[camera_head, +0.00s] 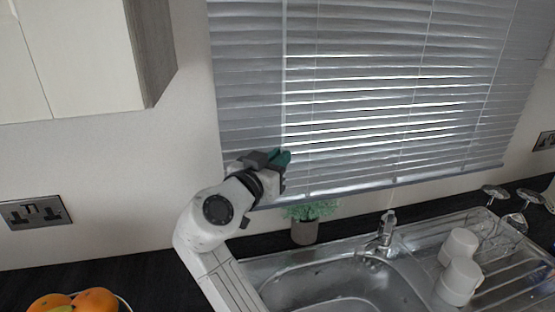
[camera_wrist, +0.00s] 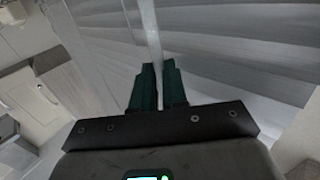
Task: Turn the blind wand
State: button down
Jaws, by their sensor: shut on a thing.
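The blind wand (camera_head: 284,90) is a thin pale rod that hangs down the left part of the grey slatted blind (camera_head: 380,100). In the wrist view the wand (camera_wrist: 150,28) runs from the top edge down to between my fingertips. My gripper (camera_head: 281,157), with dark green fingers, is at the lower left of the blind, close in front of the slats. In the wrist view my gripper (camera_wrist: 159,66) has its fingers close together around the wand, with a narrow gap between them. The gripped part of the wand is mostly hidden by the fingers.
A potted plant (camera_head: 304,230) stands on the dark counter just below and right of my gripper. The sink (camera_head: 335,280), tap (camera_head: 386,228) and white mugs (camera_head: 460,280) lie to the right. A wall cupboard (camera_head: 90,55) hangs upper left. A fruit bowl (camera_head: 124,303) is lower left.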

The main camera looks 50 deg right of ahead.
jog(key=shift+t, duration=0.3)
jog(key=shift+s+d+r+n+t+y+p, duration=0.1)
jog(key=shift+s+d+n+t+y+p, duration=0.25)
jog(key=shift+n+t+y+p, duration=1.55)
jog(key=shift+s+d+n+t+y+p, duration=0.35)
jog(key=shift+n+t+y+p, duration=0.45)
jog(key=shift+n+t+y, duration=2.15)
jog(key=shift+s+d+r+n+t+y+p, duration=0.1)
jog(key=shift+s+d+n+t+y+p, duration=0.2)
jog(key=shift+n+t+y+p, duration=1.95)
jog(key=shift+d+f+g+y+b, duration=0.1)
jog(key=shift+g+y+b, duration=0.3)
jog(key=shift+y+b, duration=0.6)
jog(key=c, duration=1.4)
grip_release()
jog(key=shift+w, duration=0.1)
jog(key=shift+f, duration=0.1)
